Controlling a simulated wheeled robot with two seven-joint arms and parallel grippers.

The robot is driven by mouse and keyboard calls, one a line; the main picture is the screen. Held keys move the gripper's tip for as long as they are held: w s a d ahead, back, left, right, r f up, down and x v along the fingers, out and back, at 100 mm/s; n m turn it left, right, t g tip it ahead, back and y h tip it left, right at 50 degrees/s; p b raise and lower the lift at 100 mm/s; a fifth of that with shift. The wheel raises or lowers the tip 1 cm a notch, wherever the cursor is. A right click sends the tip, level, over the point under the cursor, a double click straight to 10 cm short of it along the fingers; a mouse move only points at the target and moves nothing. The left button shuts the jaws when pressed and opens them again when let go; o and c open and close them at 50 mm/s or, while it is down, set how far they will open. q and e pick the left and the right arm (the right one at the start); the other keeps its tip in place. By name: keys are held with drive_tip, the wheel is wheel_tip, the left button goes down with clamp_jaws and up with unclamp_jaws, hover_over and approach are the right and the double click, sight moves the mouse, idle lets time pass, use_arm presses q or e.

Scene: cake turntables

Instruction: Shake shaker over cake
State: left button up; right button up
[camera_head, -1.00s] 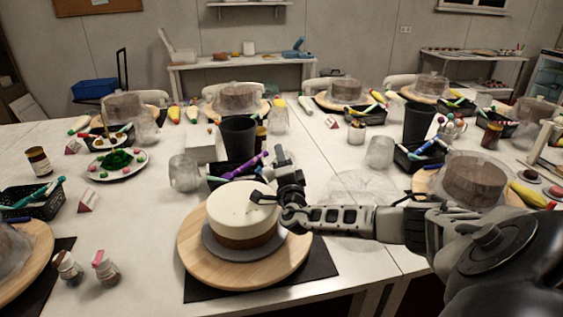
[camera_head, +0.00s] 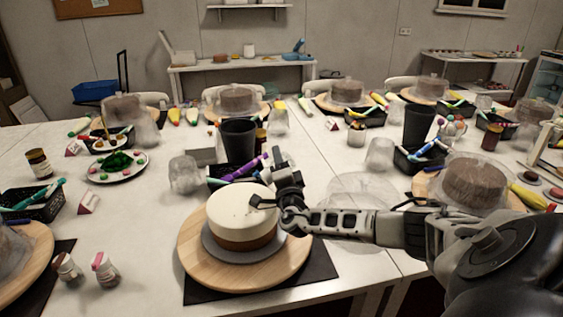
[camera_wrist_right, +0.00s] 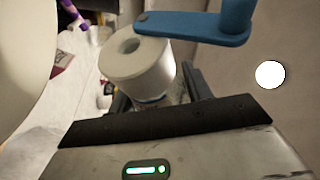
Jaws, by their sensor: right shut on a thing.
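The cake (camera_head: 236,212), cream on top and brown at its base, stands on a grey disc on a round wooden turntable (camera_head: 195,250). My right gripper (camera_head: 278,185) is beside the cake's upper right edge, with a dark part reaching over its top. In the right wrist view, its dark fingers (camera_wrist_right: 155,95) are shut on a white cylinder with a dark hole in its end, seemingly the shaker (camera_wrist_right: 142,78). A pale piece shows above the gripper in the head view; I cannot tell whether it is the shaker. My left gripper is not in view.
A dark cup (camera_head: 238,140) and a basket of pens stand behind the cake. A clear cover (camera_head: 362,190) lies to the right.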

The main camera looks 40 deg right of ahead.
drive_tip(key=shift+a+r+n, duration=0.1)
drive_tip(key=shift+r+n, duration=0.25)
drive_tip(key=shift+n, duration=0.25)
drive_tip(key=shift+d+r, duration=0.2)
drive_tip(key=shift+d, duration=0.2)
drive_tip(key=shift+a+f, duration=0.25)
drive_tip(key=shift+a, duration=0.15)
drive_tip(key=shift+w+a+r+n+t+y, duration=0.15)
drive_tip(key=shift+r+n+t+y, duration=0.2)
drive_tip(key=shift+n+t, duration=0.25)
